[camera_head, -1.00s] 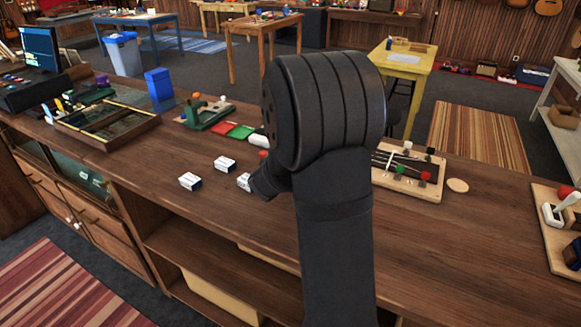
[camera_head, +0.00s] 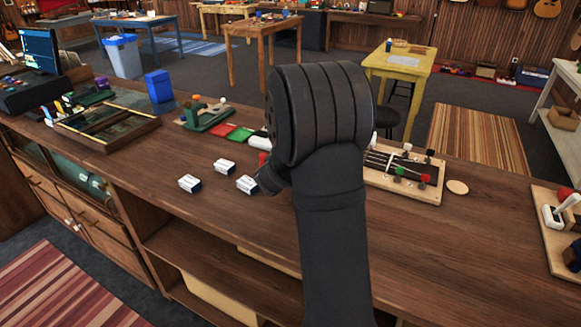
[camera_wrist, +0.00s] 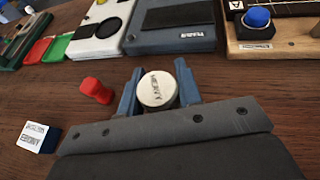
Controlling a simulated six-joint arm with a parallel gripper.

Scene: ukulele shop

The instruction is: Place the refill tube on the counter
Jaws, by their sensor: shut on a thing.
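My gripper (camera_wrist: 157,88) is shut on a round, pale-capped cylinder, which I take to be the refill tube (camera_wrist: 157,91). Dark lettering shows on its end, which faces the wrist camera. The blue fingers stand on either side of it. The brown wooden counter (camera_head: 330,250) lies below, and it also shows in the wrist view (camera_wrist: 85,115). I cannot tell whether the tube's bottom touches the counter. In the head view my arm hides the tube and most of the gripper.
A red piece (camera_wrist: 97,90) and a small labelled box (camera_wrist: 38,138) stand left of my gripper. Two more boxes (camera_head: 189,182) (camera_head: 224,166) stand farther left. A dark blue case (camera_wrist: 170,28) and a fretboard jig (camera_head: 405,190) lie beyond. The counter's front is clear.

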